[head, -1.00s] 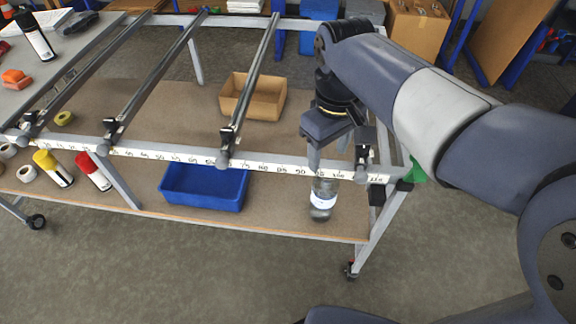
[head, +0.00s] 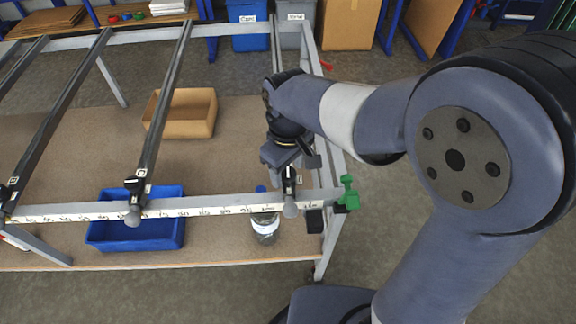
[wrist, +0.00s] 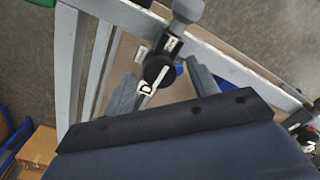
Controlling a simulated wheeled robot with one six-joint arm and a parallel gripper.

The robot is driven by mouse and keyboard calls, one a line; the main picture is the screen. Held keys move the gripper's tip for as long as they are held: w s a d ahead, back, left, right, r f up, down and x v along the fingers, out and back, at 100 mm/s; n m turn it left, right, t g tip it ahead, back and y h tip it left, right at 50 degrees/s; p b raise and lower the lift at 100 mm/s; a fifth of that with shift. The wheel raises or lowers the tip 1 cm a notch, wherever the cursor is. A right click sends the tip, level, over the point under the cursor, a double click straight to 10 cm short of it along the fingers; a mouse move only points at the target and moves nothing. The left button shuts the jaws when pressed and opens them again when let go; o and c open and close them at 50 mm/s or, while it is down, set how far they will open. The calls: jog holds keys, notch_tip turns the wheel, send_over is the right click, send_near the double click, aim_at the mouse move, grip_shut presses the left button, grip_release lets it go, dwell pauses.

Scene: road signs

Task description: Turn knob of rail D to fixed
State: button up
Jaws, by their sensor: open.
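The rail marked D (wrist: 146,89) is the rightmost rail in the head view, and its front clamp (head: 289,187) sits on the white scale bar. In the wrist view its round black knob (wrist: 158,68) has a white pointer line, with small white labels beside it that I cannot read. A grey ball end (wrist: 187,9) sticks out past the bar. My gripper (head: 290,164) is above this clamp in the head view. In the wrist view my gripper (wrist: 162,72) is open, one finger on each side of the knob; I cannot tell whether they touch it.
The scale bar (head: 205,206) runs along the table frame's front. Another rail (head: 165,100) with its clamp lies to the left. A blue bin (head: 110,240), a cardboard box (head: 190,122) and a bottle (head: 265,229) are on the lower shelf. A green part (head: 348,192) is at the right corner.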

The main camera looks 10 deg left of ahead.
jog(key=shift+c, duration=0.5)
jog(key=c, duration=0.9)
jog(key=shift+m, duration=0.3)
jog(key=m, duration=0.3)
jog(key=shift+m, duration=0.3)
jog(key=m, duration=0.4)
jog(key=shift+m+p, duration=0.3)
jog(key=shift+p, duration=0.1)
jog(key=m, duration=0.8)
jog(key=shift+m, duration=0.6)
